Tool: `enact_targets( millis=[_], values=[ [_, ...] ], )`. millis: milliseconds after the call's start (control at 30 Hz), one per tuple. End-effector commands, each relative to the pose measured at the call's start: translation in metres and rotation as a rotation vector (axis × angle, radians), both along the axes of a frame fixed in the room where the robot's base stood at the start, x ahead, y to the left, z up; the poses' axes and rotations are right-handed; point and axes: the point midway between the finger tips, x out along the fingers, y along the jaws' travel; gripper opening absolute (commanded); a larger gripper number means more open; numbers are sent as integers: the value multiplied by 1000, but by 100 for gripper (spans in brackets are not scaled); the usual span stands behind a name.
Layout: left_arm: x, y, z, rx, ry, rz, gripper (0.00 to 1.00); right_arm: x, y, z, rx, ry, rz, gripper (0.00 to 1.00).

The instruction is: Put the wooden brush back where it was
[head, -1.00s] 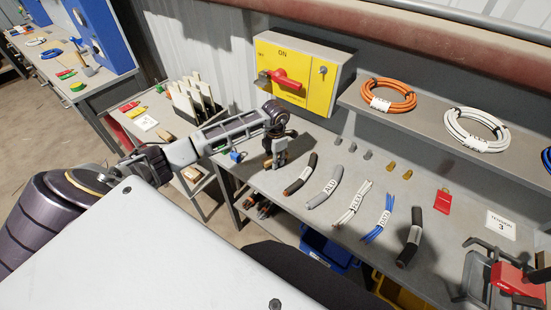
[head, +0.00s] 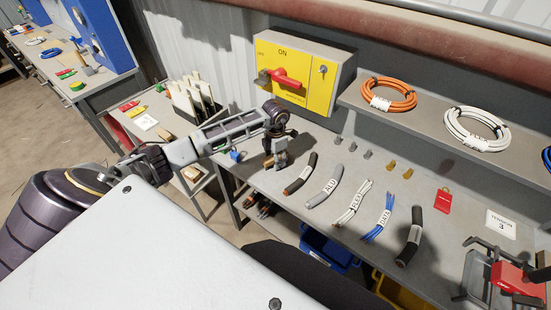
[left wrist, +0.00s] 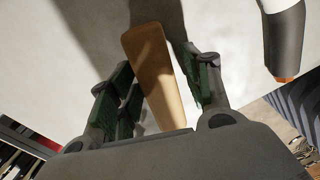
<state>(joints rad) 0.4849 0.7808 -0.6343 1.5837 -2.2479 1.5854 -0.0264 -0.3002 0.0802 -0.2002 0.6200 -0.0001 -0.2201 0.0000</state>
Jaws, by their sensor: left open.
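The wooden brush shows in the left wrist view as a tan, tapered wooden piece (left wrist: 150,70) between my left gripper's fingers. My left gripper (left wrist: 158,62) is open, with green-padded fingers on either side of the wood and gaps visible at both sides. In the head view the left gripper (head: 277,160) is low over the left part of the workbench, and a small bit of tan wood (head: 268,161) shows beside it. The bristles are hidden or out of view. My right gripper is not in view.
A black cable piece with a copper end (head: 301,174) lies just right of the gripper, then the ALU (head: 325,186), FLEX (head: 353,203) and DATA (head: 378,227) pieces. A small blue item (head: 235,155) is at left. A yellow switch box (head: 300,75) stands behind.

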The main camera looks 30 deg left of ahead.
Motion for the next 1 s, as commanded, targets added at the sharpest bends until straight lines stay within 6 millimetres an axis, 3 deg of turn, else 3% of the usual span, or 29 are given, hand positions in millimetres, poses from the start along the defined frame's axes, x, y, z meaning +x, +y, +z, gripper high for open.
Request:
enact_targets(
  millis=[267, 800, 1000],
  values=[
    [1, 0, 25, 0, -4, -2, 49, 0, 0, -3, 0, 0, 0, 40],
    [1, 1, 102, 1, -3, -1, 49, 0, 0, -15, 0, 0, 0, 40],
    [0, 0, 117, 0, -1, 0, 49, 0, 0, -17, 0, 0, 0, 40]
  ],
)
